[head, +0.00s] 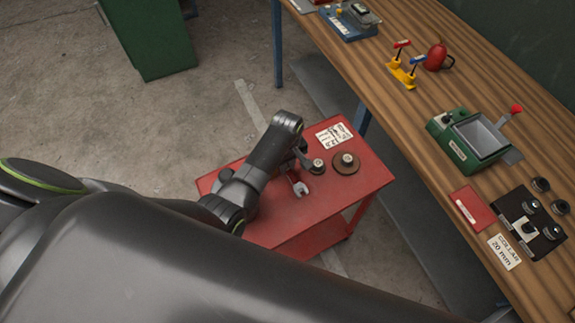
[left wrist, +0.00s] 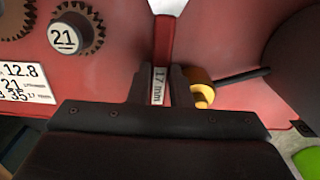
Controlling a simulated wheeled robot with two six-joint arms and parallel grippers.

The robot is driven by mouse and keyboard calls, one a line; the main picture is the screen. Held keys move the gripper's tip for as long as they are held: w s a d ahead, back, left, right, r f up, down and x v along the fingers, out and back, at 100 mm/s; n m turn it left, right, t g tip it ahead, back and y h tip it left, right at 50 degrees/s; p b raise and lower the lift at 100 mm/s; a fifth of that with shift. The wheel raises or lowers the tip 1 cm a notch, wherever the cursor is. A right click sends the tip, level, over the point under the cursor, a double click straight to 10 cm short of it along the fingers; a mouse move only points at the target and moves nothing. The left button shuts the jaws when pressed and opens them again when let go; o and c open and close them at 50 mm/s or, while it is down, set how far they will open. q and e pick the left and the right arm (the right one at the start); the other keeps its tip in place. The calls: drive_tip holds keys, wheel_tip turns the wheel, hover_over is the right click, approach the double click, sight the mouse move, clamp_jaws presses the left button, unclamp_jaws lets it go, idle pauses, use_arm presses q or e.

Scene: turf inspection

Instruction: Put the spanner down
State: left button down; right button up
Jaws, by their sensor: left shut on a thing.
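In the left wrist view the spanner (left wrist: 164,42) has a red handle with a "17 mm" label and points away from the gripper. My left gripper (left wrist: 160,86) is shut on the handle near the label. In the head view my left gripper (head: 289,172) is low over the trolley, partly hidden by its own wrist. Whether the spanner touches the top, I cannot tell. My right gripper is not in view.
The red trolley (head: 360,181) carries a toothed gear marked 21 (left wrist: 77,36), another round part (head: 317,166) and a white card (head: 334,135). A brass cylinder (left wrist: 201,95) lies close right of the jaws.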

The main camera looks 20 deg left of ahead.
use_arm(q)
drive_tip(key=shift+f, duration=0.7)
drive_tip(key=c, duration=1.6)
unclamp_jaws()
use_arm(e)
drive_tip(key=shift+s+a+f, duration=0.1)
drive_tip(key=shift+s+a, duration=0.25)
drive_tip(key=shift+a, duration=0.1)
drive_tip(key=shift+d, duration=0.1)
